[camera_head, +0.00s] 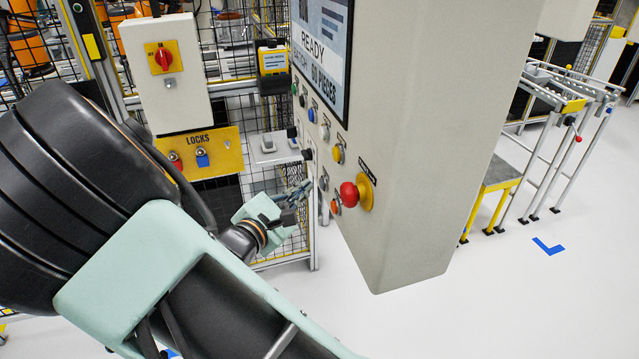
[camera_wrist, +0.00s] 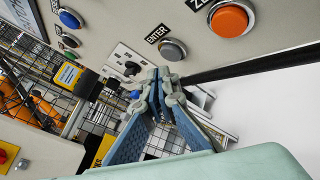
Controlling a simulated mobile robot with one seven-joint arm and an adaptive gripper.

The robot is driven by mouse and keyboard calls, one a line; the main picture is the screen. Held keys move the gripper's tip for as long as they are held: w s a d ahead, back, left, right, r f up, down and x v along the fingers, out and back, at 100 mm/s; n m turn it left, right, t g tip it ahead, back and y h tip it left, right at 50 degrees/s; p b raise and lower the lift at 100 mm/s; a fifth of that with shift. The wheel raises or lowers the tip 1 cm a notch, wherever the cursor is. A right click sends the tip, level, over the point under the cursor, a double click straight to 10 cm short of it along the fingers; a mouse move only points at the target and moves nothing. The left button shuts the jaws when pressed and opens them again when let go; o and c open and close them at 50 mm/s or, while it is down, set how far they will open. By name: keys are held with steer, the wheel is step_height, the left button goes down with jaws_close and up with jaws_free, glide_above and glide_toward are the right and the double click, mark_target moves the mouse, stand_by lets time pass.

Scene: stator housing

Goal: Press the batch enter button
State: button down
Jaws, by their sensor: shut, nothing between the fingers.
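The batch enter button is a round grey button (camera_wrist: 172,49) on the panel, with a black ENTER label (camera_wrist: 157,33) at its upper left in the wrist view. In the head view a small grey button (camera_head: 324,180) in the panel's lower row appears to be the same one. My gripper (camera_wrist: 166,76) is shut and empty, its blue-grey fingers meeting just below the enter button in the wrist view. I cannot tell how deep the gap is. In the head view my gripper (camera_head: 303,188) is just left of the panel face.
An orange button (camera_wrist: 230,18) sits right of enter, and sockets (camera_wrist: 126,64) left of it. A red emergency stop (camera_head: 350,194) protrudes from the control panel (camera_head: 420,150). A LOCKS plate (camera_head: 200,153) and mesh fence stand behind.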

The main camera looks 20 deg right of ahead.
steer(key=a+p, duration=0.1)
steer(key=a, duration=0.5)
stand_by(0.3)
steer(key=shift+d, duration=0.1)
stand_by(0.5)
